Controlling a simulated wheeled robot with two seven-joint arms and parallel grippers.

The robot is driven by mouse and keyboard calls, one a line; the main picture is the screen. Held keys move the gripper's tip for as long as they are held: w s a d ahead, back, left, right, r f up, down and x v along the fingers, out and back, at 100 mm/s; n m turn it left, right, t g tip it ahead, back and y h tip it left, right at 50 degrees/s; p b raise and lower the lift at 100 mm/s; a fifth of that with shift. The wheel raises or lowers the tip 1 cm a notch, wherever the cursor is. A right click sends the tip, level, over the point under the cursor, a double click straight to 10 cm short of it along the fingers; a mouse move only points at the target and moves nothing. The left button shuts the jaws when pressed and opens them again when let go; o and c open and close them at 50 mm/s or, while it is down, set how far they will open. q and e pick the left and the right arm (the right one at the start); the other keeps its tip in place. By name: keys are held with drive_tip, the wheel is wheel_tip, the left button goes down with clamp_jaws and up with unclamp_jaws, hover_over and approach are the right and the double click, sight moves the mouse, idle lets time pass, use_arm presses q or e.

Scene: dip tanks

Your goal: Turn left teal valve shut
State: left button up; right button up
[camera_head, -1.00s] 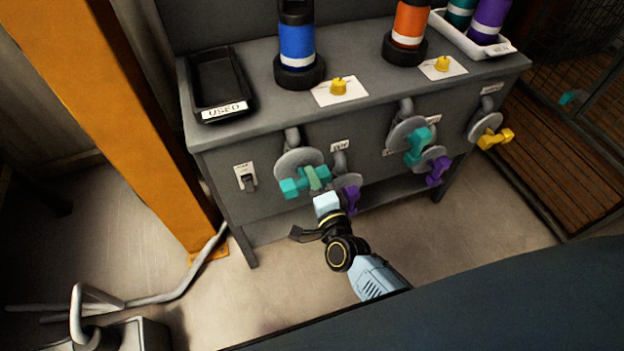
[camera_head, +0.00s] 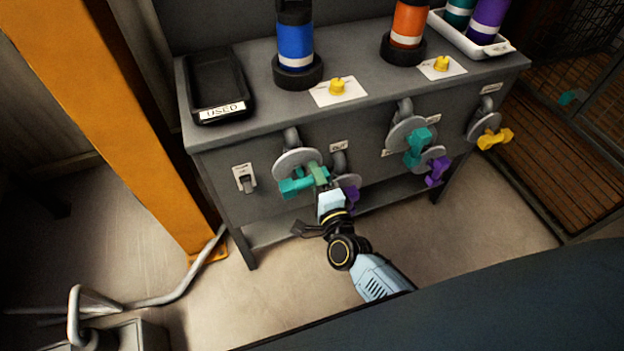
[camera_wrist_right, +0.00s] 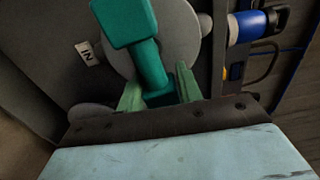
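The left teal valve handle (camera_head: 296,187) sits on a grey round plate (camera_head: 290,160) on the cabinet's front, at the left. My right gripper (camera_head: 319,176) is at the right end of this handle. In the right wrist view the teal handle (camera_wrist_right: 148,60) runs down from a blocky upper end. Its lower end lies between the two green fingers of my right gripper (camera_wrist_right: 158,88). The fingers stand apart on either side, and I see no firm grip. My wrist hides part of the handle's near end. My left gripper is not in view.
A purple valve (camera_head: 350,195) is close beside my right gripper. Another teal valve (camera_head: 417,146), a purple one (camera_head: 437,171) and a yellow one (camera_head: 494,139) are farther right. A switch (camera_head: 245,178) is at left. An orange post (camera_head: 125,120) stands left of the cabinet.

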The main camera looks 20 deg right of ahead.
drive_tip(key=shift+o, duration=0.4)
drive_tip(key=shift+f, duration=0.1)
drive_tip(key=shift+s+a, duration=0.1)
drive_tip(key=shift+a, duration=0.05)
drive_tip(key=shift+s+f, duration=0.1)
drive_tip(key=shift+s, duration=0.25)
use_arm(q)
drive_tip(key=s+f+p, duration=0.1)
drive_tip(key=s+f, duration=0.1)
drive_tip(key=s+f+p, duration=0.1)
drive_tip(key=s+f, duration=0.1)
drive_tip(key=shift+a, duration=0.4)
use_arm(e)
drive_tip(key=s, duration=1.2)
drive_tip(key=shift+s+d, duration=0.25)
drive_tip(key=shift+s, duration=0.05)
